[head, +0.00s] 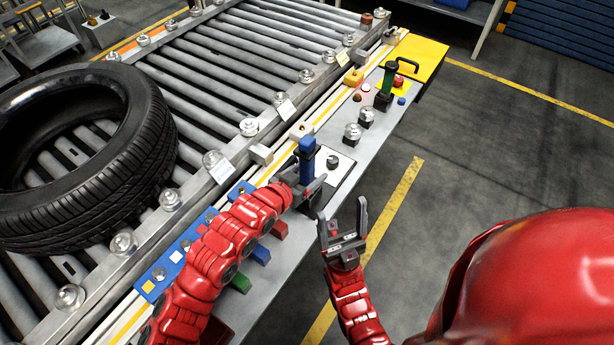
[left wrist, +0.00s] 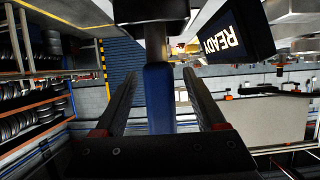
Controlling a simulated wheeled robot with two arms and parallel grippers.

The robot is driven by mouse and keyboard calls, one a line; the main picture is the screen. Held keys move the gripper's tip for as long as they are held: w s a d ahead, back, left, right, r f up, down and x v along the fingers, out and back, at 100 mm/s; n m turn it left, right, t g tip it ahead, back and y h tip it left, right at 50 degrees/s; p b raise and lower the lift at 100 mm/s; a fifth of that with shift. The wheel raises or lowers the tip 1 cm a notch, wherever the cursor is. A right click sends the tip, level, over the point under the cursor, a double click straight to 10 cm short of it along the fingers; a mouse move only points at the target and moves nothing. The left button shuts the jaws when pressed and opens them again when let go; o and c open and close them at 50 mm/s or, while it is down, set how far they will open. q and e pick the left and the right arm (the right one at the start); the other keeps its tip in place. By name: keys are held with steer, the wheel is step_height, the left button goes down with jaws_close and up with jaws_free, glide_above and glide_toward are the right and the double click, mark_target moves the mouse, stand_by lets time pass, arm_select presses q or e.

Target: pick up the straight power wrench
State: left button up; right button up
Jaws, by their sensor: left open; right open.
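An upright blue-handled power tool (head: 307,150), which looks like the straight power wrench, stands on the grey ledge beside the conveyor. My left gripper (head: 309,186) is open at the tool's lower part. In the left wrist view the blue handle (left wrist: 158,95) lies between the two open fingers (left wrist: 160,85), with gaps visible on both sides. The tool's lower end is partly hidden by my gripper. My right gripper (head: 342,212) is open and empty, to the right of and lower than the left one, off the ledge's edge. A second upright tool with a green body (head: 387,80) stands farther along the ledge.
A large black tyre (head: 140,150) lies on the roller conveyor (head: 230,60) at left. Metal-topped knobs (head: 352,132), a yellow box (head: 420,55) and coloured blocks (head: 260,254) are along the ledge. A READY display (left wrist: 228,38) shows in the left wrist view. Floor at right is clear.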

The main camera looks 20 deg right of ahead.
arm_select(q)
steer(key=shift+b+x, duration=0.45)
steer(key=shift+x, duration=0.8)
steer(key=shift+a+r, duration=0.1)
jaws_close()
